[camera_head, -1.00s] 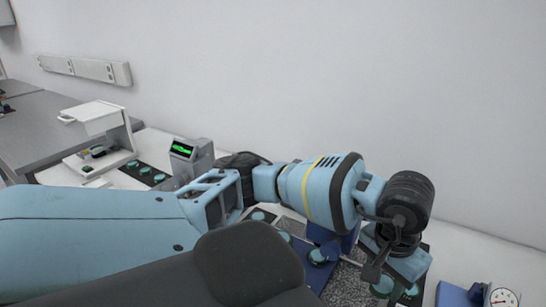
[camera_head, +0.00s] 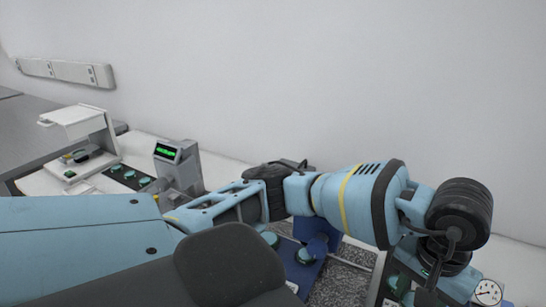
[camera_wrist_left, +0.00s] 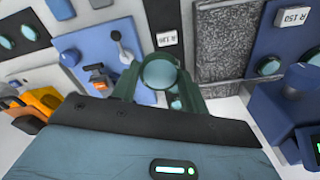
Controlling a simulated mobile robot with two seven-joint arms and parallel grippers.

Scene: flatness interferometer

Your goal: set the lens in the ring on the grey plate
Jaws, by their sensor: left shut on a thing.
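In the left wrist view, my left gripper (camera_wrist_left: 158,82) has its dark green fingers closed on the round teal lens (camera_wrist_left: 160,73). The lens is held above the bench, over a blue plate (camera_wrist_left: 146,97). In the head view, my left arm reaches right across the bench, and its fingers are hidden behind the wrist and by the lower edge. A speckled grey slab lies beside the blue plate (camera_wrist_left: 225,40); it also shows under my arm in the head view (camera_head: 340,278). I cannot make out the ring. My right gripper is not in view.
Other teal lenses lie on trays, one at right (camera_wrist_left: 269,67) near an R 150 label (camera_wrist_left: 293,18). An orange object (camera_wrist_left: 42,101) is at left. In the head view, a grey display unit (camera_head: 178,165), a white device (camera_head: 80,135) and a dial gauge (camera_head: 487,292) stand around the arm.

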